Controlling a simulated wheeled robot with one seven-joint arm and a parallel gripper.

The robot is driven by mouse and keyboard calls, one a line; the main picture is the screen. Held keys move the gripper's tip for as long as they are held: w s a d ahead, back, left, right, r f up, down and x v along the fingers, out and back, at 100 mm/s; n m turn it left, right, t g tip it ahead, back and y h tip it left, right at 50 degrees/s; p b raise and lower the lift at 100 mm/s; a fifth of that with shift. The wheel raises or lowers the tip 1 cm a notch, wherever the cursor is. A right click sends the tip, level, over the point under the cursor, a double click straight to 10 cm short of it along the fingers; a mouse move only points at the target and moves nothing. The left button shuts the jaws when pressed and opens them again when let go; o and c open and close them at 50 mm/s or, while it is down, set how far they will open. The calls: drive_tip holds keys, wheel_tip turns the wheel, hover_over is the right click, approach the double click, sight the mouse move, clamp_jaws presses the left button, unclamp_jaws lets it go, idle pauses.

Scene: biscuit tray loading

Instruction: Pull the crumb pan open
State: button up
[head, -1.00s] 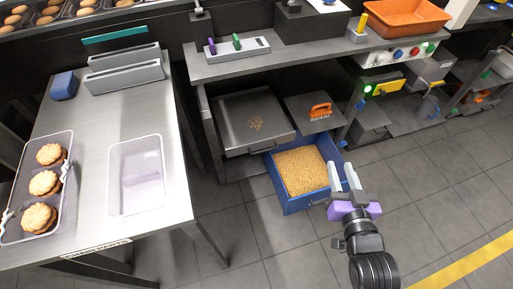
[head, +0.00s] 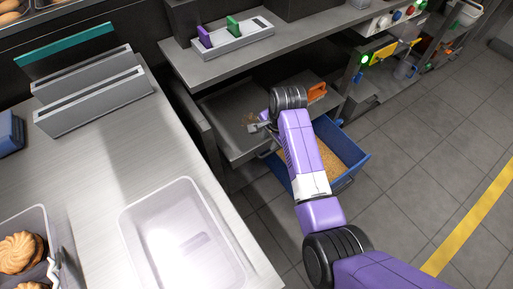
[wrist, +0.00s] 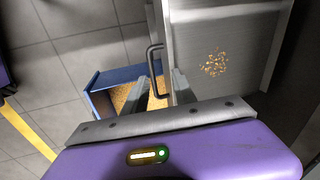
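The crumb pan (head: 228,107) is a flat grey metal pan under the bench. In the wrist view the pan (wrist: 235,45) shows a patch of golden crumbs and a dark bar handle (wrist: 152,60) on its front edge. My gripper (wrist: 160,92) is at this front edge, its two fingers apart, with the lower part of the handle showing between them. I cannot tell whether either finger touches it. In the head view my gripper (head: 257,124) is small and partly hidden by my wrist, which also covers part of the pan.
A blue bin (head: 352,172) of golden crumbs stands pulled out just below and right of the pan; it also shows in the wrist view (wrist: 97,88). A steel table (head: 105,165) stands left. Floor at right is clear.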

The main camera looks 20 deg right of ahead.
sight(267, 154)
drive_tip(key=shift+m+g, duration=0.4)
drive_tip(key=shift+m, duration=0.1)
drive_tip(key=f+b, duration=0.1)
drive_tip(key=f, duration=0.1)
drive_tip(key=f+b, duration=0.1)
drive_tip(key=f, duration=0.2)
drive_tip(key=f+b, duration=0.1)
drive_tip(key=f, duration=0.1)
drive_tip(key=shift+a+f+b, duration=0.25)
drive_tip(key=shift+f+b, duration=0.1)
drive_tip(key=shift+f, duration=0.05)
clamp_jaws()
drive_tip(key=shift+s, duration=0.1)
idle(0.6)
